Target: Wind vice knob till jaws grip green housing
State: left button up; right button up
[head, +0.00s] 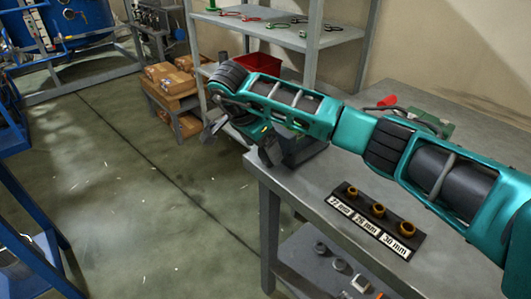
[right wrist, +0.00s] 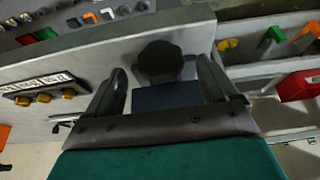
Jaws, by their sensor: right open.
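The vice (head: 302,148) is a dark grey block at the near left corner of the bench, partly covered by my right arm. Its black lobed knob (right wrist: 158,58) shows in the right wrist view, with a blue-grey part of the vice (right wrist: 167,96) below it. My right gripper (right wrist: 166,78) is open, one finger to each side of the knob; contact cannot be told. In the head view the right gripper (head: 238,137) hangs at the bench's left edge. The vice jaws and any green housing in them are hidden. My left gripper is not in view.
A black plate (head: 375,222) with several brass rings and size labels lies on the bench (head: 300,190). A green object (head: 436,124) and a red one (head: 388,101) lie behind my arm. A grey shelf rack (head: 275,30) stands behind. The floor at left is open.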

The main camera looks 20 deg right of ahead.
aim_at(265, 152)
jog(key=shift+x, duration=1.75)
jog(key=c, duration=1)
